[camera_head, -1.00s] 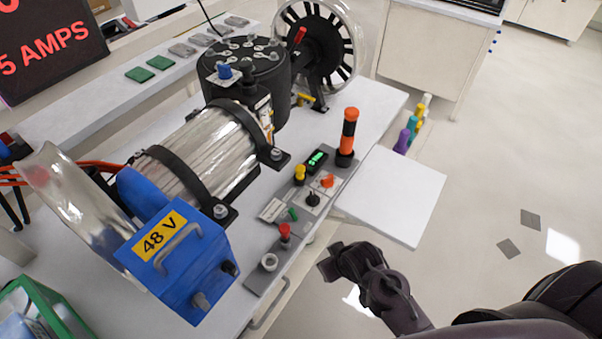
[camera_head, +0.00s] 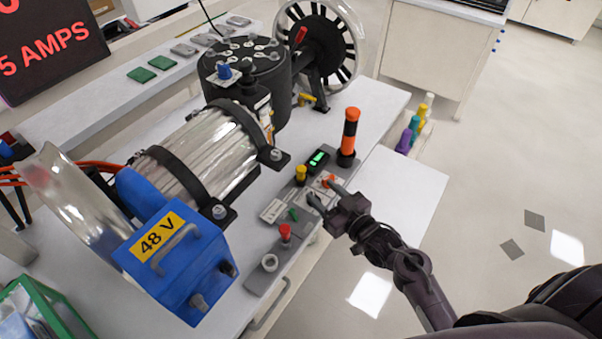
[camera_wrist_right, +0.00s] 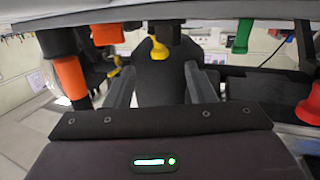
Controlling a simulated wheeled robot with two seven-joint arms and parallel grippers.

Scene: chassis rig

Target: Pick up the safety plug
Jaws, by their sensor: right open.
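A control strip (camera_head: 262,284) on the bench's front edge carries several small coloured parts, and I cannot tell for sure which is the safety plug. A small orange piece (camera_head: 327,181), a yellow knob (camera_head: 300,173) and a red-topped piece (camera_head: 285,232) stand on it. My right gripper (camera_head: 325,195) is open at the strip, close to the orange piece, with nothing visibly held. In the right wrist view, the yellow knob (camera_wrist_right: 158,48) shows beyond and between the fingers (camera_wrist_right: 160,80); the orange piece (camera_wrist_right: 105,32) is left of it. My left gripper is not in view.
An orange-and-black upright handle (camera_head: 349,135) stands just behind the right gripper. A blue 48 V box (camera_head: 180,265) and a shiny cylinder (camera_head: 205,155) fill the bench on the left. A white side panel (camera_head: 405,190) lies to the right, partly behind my arm.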

